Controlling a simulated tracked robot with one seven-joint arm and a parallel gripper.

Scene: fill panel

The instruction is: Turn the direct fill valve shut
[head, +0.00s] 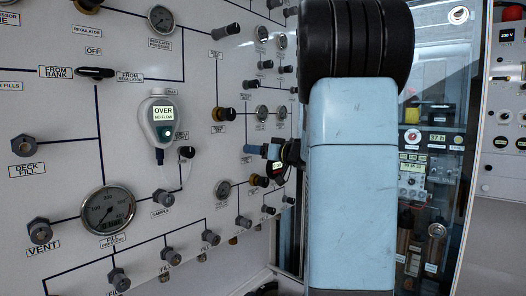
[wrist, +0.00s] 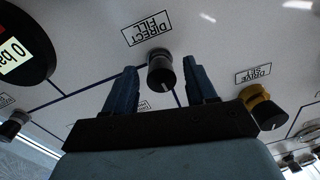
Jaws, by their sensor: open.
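In the wrist view the direct fill valve (wrist: 161,74) is a dark knob on a grey base, just below its upside-down DIRECT FILL label (wrist: 146,28). My gripper (wrist: 161,68) is open, with one blue finger on each side of the knob. A gap shows between the knob and each finger, so they look apart; the depth of the fingers along the knob is hard to judge. In the head view my gripper (head: 257,156) is at the panel, left of my arm. I cannot make out the direct fill valve there.
A yellow-based knob (wrist: 264,108) sits right of my right finger in the wrist view. A round dark gauge with a lit display (wrist: 22,50) is at upper left. The white panel (head: 60,110) carries many other knobs and gauges. A glass-fronted cabinet (head: 440,60) stands right of my arm.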

